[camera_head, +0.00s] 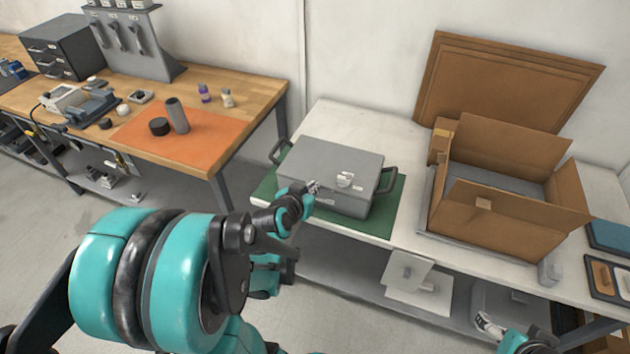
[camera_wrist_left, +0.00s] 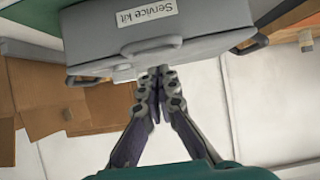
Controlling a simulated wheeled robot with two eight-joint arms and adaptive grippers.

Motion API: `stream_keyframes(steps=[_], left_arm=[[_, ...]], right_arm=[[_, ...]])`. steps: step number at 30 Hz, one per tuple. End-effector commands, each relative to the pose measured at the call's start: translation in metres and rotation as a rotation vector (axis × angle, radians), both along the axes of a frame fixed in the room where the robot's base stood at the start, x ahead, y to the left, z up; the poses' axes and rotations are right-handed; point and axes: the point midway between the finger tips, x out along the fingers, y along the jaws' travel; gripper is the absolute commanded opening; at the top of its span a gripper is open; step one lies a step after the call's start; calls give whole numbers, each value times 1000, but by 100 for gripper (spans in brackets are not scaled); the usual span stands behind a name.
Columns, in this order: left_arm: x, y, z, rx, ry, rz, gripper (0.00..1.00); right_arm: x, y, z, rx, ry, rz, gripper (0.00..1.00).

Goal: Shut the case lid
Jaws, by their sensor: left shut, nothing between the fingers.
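The grey case (camera_head: 335,165) sits on a green mat (camera_head: 395,215) on the white bench. Its lid (camera_head: 330,155) looks down on the body, with no gap that I can make out, and dark handles stand at its two ends. In the left wrist view the case (camera_wrist_left: 210,40) fills the top and carries a "Service kit" label (camera_wrist_left: 145,13). My left gripper (camera_head: 314,187) is shut and empty at the front side of the case. Its fingertips (camera_wrist_left: 156,75) show close to a pale latch-like part; contact cannot be told.
An open cardboard box (camera_head: 490,220) stands right of the case, with flat brown cardboard (camera_head: 510,85) leaning on the wall behind. A wooden workbench (camera_head: 255,95) with an orange mat (camera_head: 200,145) is at left. A lower shelf (camera_head: 350,275) runs under the white bench.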

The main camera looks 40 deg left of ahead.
Motion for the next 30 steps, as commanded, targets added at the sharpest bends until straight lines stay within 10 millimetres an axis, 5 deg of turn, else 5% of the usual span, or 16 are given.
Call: stream_keyframes(steps=[3, 10, 30], left_arm=[[-3, -1, -24, 0, 0, 0, 0], [-5, -1, -44, 0, 1, -1, 0], [-4, -2, -52, 0, 6, -4, 0]], right_arm=[[0, 0, -23, 0, 0, 0, 82], [0, 0, -41, 0, 0, 0, 82], [0, 0, -47, 0, 0, 0, 82]])
